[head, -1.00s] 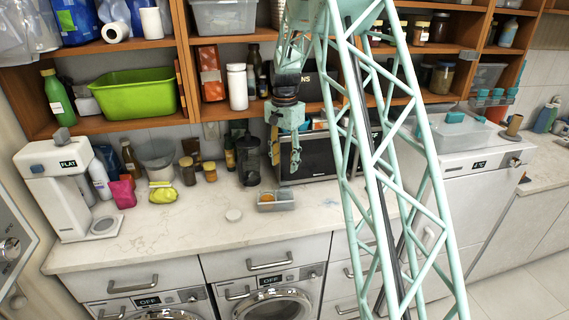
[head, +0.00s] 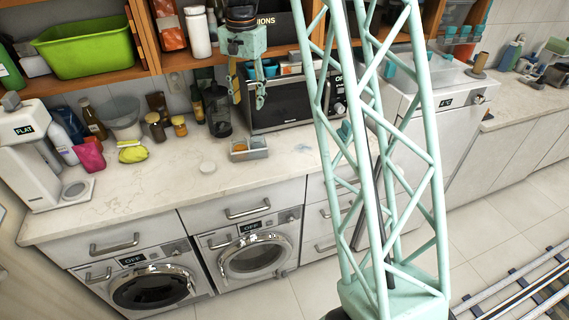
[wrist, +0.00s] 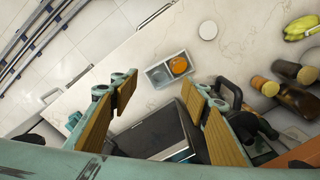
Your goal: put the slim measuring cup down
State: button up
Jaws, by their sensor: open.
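My gripper (head: 248,95) hangs in front of the left part of the black microwave (head: 290,105), above the worktop. Its two yellow-padded fingers are apart in the wrist view (wrist: 160,97), with nothing held between them. I cannot make out a slim measuring cup for certain in either view. A faint bluish see-through shape (head: 303,148) lies on the worktop right of the small tray; I cannot tell what it is. My lattice column hides part of the worktop to its right.
A small divided tray (head: 240,156) with an orange item stands on the worktop below my gripper. A white round lid (head: 207,167) lies left of it. A dark jar (head: 217,112) stands beside the microwave. The worktop's front middle is clear.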

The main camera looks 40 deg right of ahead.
jog(key=s+a+r+n+t, duration=0.1)
jog(key=s+a+r+n, duration=0.1)
jog(key=s+a+r, duration=0.5)
jog(key=s+a+r+n, duration=0.2)
jog(key=s+r, duration=0.4)
jog(key=s, duration=0.3)
jog(key=s+a+r+n+t, duration=0.1)
jog(key=s+a+r+n, duration=0.1)
jog(key=s+a+r, duration=0.5)
jog(key=s+a+f+n, duration=0.1)
jog(key=s+a+n, duration=0.1)
jog(key=s, duration=1.1)
jog(key=s+a+n+t, duration=0.1)
jog(key=s+a+n, duration=0.2)
jog(key=s, duration=1.1)
jog(key=shift+s+f+n, duration=0.3)
jog(key=shift+f+n, duration=0.05)
jog(key=shift+n, duration=0.05)
jog(key=shift+w+r, duration=0.1)
